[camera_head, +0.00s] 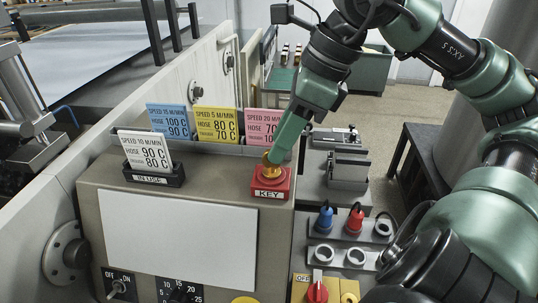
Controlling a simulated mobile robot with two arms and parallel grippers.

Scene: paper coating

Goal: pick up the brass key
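The brass key (268,160) stands in a red block (270,184) labelled KEY, on the right end of the beige control panel's top. My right gripper (279,150) comes down from above at a slant. Its fingertips are at the key's upper part and overlap it in this view. One finger hides the other, so I cannot tell whether they are closed on the key. The key looks seated in the block. My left gripper is not in view.
An IN USE holder (154,178) with a white card stands left of the key. Blue, yellow and pink speed cards (216,124) stand in a rack behind. A rack with blue and red plugs (325,221) is at the right. A blank white sheet (178,238) covers the panel's front.

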